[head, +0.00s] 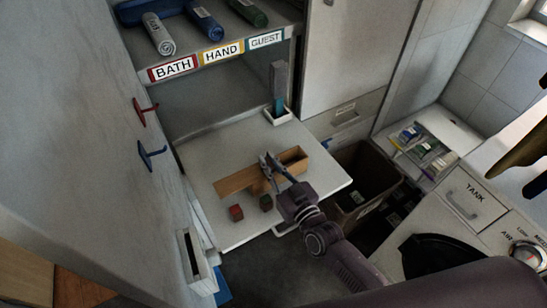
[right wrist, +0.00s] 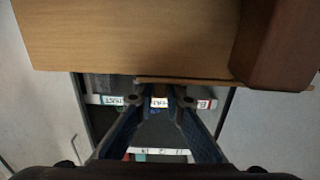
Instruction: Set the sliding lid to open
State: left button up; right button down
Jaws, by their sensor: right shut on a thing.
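A wooden box (head: 294,154) sits on the white pull-out board. Its lighter sliding lid (head: 236,181) sticks out to the left, and the right part of the box is uncovered, showing its hollow inside. My right gripper (head: 268,164) is at the lid, near the middle of the box, and is shut on it. In the right wrist view the lid (right wrist: 125,38) fills the top, with the darker box (right wrist: 275,45) at the right. The fingertips (right wrist: 160,97) meet just below the lid's edge; the exact contact spot is partly hidden. My left gripper is not in view.
A cup with a brush (head: 278,112) stands at the back. An open carton (head: 358,178) is right of the board. Wall hooks (head: 151,154) are at left.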

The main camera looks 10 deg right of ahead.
jog(key=c, duration=2.3)
grip_release()
jog(key=shift+a, duration=0.1)
jog(key=shift+c, duration=0.2)
jog(key=o, duration=0.4)
jog(key=v, duration=1.2)
